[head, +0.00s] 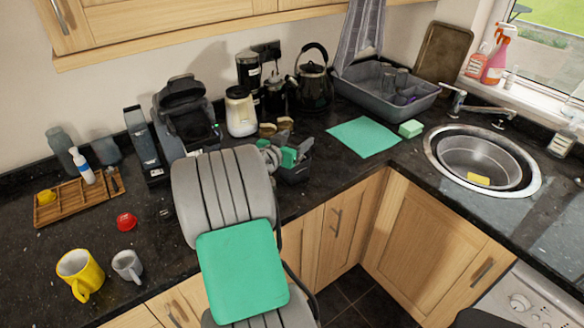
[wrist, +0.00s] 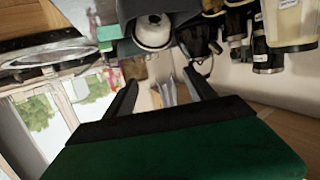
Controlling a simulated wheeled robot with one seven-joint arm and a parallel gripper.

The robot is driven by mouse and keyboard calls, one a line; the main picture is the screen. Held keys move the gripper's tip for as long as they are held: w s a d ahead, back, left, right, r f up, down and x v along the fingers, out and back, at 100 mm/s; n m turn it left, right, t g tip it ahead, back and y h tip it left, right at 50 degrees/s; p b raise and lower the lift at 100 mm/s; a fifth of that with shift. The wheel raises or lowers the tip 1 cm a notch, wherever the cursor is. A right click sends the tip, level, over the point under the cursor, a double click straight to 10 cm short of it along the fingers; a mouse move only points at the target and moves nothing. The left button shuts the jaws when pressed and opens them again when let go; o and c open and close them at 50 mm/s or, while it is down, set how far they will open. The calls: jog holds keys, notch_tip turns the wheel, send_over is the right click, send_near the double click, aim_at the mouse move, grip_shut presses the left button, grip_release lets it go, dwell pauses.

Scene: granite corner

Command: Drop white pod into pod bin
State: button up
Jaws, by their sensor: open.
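The pod bin (head: 294,174) is a small dark grey open box on the counter, just right of my arm. It also shows at the top of the wrist view (wrist: 190,46). The white pod (wrist: 152,33) is a round white shape with a small dark spot, seen against the dark bin. I cannot tell whether it rests in the bin or is just above it. In the head view I cannot make it out. My gripper (wrist: 161,78) is open, its two dark fingers apart with no contact on the pod. In the head view it is at the bin, partly hidden by my arm.
A red pod (head: 126,221), a yellow mug (head: 79,272) and a grey cup (head: 127,265) are left. A green cloth (head: 363,137) lies right.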

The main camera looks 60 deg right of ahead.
jog(key=a+r+b, duration=0.1)
jog(key=a+b, duration=0.1)
jog(key=a, duration=0.5)
jog(key=shift+w+a+r, duration=0.15)
jog(key=shift+a+r, duration=0.1)
jog(key=shift+a, duration=0.1)
